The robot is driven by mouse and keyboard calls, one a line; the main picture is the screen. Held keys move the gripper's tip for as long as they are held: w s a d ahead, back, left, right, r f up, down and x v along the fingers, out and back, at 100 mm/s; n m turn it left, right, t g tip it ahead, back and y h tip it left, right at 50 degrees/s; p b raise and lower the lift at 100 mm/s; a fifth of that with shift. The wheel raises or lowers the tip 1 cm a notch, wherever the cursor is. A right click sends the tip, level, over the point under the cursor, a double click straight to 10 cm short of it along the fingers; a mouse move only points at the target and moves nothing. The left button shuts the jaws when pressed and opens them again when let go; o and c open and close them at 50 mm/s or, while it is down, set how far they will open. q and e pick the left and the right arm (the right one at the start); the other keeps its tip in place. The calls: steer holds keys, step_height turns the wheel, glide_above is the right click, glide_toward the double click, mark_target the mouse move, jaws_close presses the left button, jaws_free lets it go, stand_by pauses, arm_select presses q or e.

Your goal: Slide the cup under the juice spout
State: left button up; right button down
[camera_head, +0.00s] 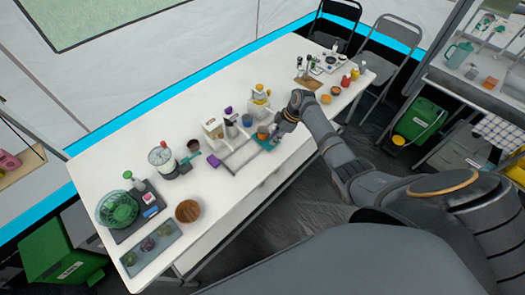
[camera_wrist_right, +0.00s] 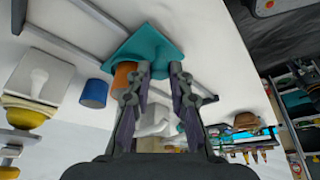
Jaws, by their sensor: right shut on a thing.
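An orange cup (camera_head: 263,132) stands at a teal square pad (camera_head: 269,145) near the table's front edge. In the right wrist view the orange cup (camera_wrist_right: 123,74) is beside one fingertip, partly hidden by it, with the teal pad (camera_wrist_right: 150,40) behind. My left gripper is out of view.
A blue cup (camera_head: 247,120) stands just left of the orange cup, also in the wrist view (camera_wrist_right: 95,93). A white dispenser (camera_head: 213,131) and a grey rail frame (camera_head: 240,157) lie further left. Small bowls and bottles (camera_head: 335,90) stand to the right.

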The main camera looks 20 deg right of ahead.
steer(key=w+d+b, duration=0.1)
steer(key=d, duration=0.1)
steer(key=w+d+b, duration=0.1)
steer(key=d+b, duration=0.1)
steer(key=d, duration=0.1)
steer(key=d+b, duration=0.2)
steer(key=shift+w+d+f, duration=0.2)
steer(key=shift+w+d, duration=0.2)
steer(key=shift+w+d+r+b, duration=0.1)
steer(key=shift+w+d+b, duration=0.1)
steer(key=shift+d+b, duration=0.4)
steer(key=shift+w+d+r, duration=0.1)
steer(key=shift+d+r, duration=0.1)
steer(key=c, duration=1.4)
jaws_free()
steer(key=shift+c, duration=0.2)
steer(key=shift+o, duration=1.1)
steer(key=shift+d+f, duration=0.1)
steer(key=shift+r, duration=0.2)
steer(key=v, duration=1.1)
steer(key=shift+d+r, duration=0.2)
steer(key=shift+r, duration=0.1)
